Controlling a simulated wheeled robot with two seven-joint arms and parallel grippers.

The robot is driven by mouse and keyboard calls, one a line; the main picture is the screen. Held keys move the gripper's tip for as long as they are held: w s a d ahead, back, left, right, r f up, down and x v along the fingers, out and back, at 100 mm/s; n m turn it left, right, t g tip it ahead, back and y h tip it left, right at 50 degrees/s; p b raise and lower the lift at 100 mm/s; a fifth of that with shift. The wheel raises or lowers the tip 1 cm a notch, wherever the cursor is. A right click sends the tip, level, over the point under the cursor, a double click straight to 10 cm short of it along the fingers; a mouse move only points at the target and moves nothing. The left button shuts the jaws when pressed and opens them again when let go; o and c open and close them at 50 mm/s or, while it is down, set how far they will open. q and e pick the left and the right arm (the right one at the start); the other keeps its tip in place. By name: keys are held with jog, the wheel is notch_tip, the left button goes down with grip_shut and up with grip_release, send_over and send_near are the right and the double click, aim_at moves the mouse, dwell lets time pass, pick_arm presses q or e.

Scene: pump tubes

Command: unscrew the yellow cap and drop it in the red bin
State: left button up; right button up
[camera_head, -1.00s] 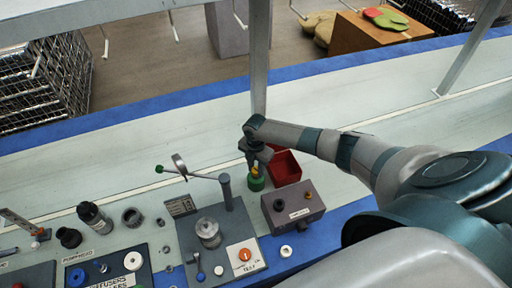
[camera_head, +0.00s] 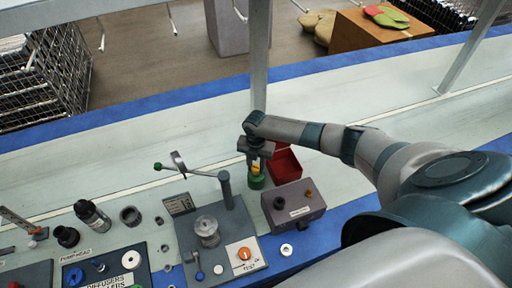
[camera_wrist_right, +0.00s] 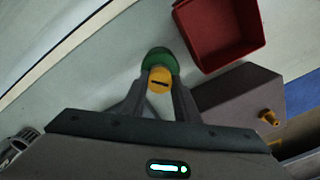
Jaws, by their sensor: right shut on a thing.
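The yellow cap (camera_wrist_right: 160,79) sits between the two fingertips of my right gripper (camera_wrist_right: 160,90), which is shut on it. Below the cap is a green cylindrical base (camera_wrist_right: 155,56), standing upright on the bench; it also shows in the head view (camera_head: 256,182). The fingers partly hide the cap's sides, and I cannot tell whether the cap is apart from the green base. The red bin (camera_wrist_right: 222,28) is empty in the part that shows and stands close beside the green base. It also shows in the head view (camera_head: 284,160). My left gripper is not in view.
A grey box with knobs (camera_head: 295,204) stands just in front of the red bin. A lever press station (camera_head: 208,235) stands to the left, its lever arm reaching up left. Black bottles and fittings (camera_head: 92,215) stand further left. The pale bench behind is clear.

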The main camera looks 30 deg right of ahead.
jog(key=shift+f+n+b, duration=0.15)
jog(key=shift+n+b, duration=0.55)
jog(key=shift+n, duration=1)
jog(key=shift+n+b, duration=0.7)
jog(key=shift+n, duration=0.1)
jog(key=shift+n+b, duration=0.3)
jog(key=shift+n, duration=0.6)
jog(key=o, duration=0.9)
